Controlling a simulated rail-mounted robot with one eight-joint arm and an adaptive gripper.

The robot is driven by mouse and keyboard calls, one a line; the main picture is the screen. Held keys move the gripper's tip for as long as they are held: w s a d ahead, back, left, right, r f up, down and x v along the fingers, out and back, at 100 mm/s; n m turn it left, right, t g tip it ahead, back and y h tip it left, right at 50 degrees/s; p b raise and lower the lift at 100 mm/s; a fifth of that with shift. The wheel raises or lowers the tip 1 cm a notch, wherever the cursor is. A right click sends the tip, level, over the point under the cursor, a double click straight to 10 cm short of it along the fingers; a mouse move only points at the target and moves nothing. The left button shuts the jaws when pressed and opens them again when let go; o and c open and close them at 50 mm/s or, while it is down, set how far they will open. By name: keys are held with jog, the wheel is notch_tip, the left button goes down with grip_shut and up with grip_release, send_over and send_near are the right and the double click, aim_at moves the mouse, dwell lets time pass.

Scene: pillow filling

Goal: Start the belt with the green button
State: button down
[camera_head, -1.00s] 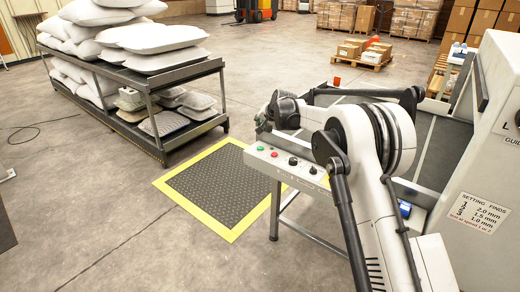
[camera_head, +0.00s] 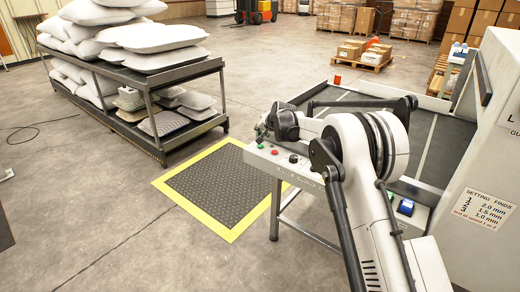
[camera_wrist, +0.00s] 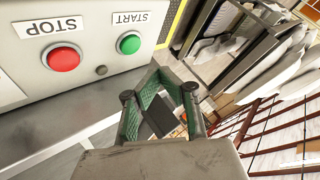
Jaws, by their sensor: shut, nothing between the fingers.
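The green START button (camera_wrist: 129,43) is on the face of a light grey control panel (camera_wrist: 105,22), beside the red STOP button (camera_wrist: 63,58); the labels appear upside down in the wrist view. My gripper (camera_wrist: 168,88) is shut and empty, in front of the panel and on the START button's side, with a visible gap to the button. In the head view the panel (camera_head: 310,176) stands at the belt's near end.
The dark belt (camera_head: 433,145) lies behind my arm. A grey machine housing (camera_head: 475,190) stands at right. A rack (camera_head: 165,150) with white pillows is at left, and a yellow-edged mat (camera_head: 215,190) lies on the floor between.

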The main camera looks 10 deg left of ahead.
aim_at(261, 146)
jog(key=shift+f+b, duration=0.6)
jog(key=shift+f, duration=0.9)
jog(key=shift+f+b, duration=0.3)
jog(key=shift+f, duration=0.1)
jog(key=shift+f, duration=0.4)
dwell(0.9)
jog(key=shift+r, duration=0.8)
jog(key=shift+r, duration=0.15)
jog(key=shift+r+p, duration=1.15)
jog(key=shift+r, duration=1.2)
